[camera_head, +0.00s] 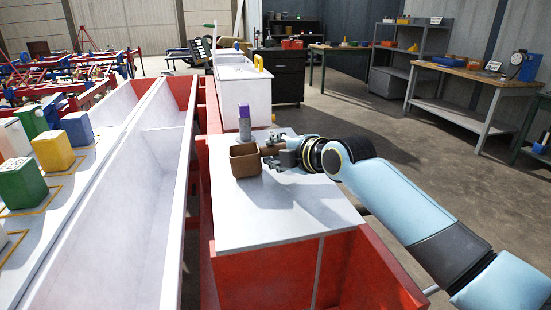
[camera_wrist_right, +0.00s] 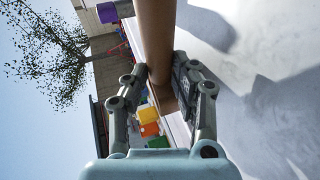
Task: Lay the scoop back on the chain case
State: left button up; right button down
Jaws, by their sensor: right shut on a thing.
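My right gripper (camera_head: 270,156) is shut on the brown scoop (camera_head: 246,164), which looks like a small open-topped box. The gripper holds it from its right side, over the white top of the chain case (camera_head: 280,215). In the right wrist view the brown scoop (camera_wrist_right: 154,35) runs between the two fingers (camera_wrist_right: 163,85), and its shadow falls on the white surface. I cannot tell whether the scoop's underside touches the top. My left gripper is not in view.
The front and right of the white top are clear. Workbenches (camera_head: 475,78) stand far right.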

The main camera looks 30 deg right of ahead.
jog(key=shift+s+f, duration=0.1)
jog(key=shift+f, duration=0.55)
jog(key=c, duration=1.4)
grip_release()
jog(key=shift+f, duration=0.1)
jog(key=o, duration=0.3)
jog(key=shift+o, duration=0.2)
jog(key=p+v, duration=0.1)
jog(key=v, duration=0.9)
jog(key=shift+s+f, duration=0.1)
jog(key=shift+s, duration=0.25)
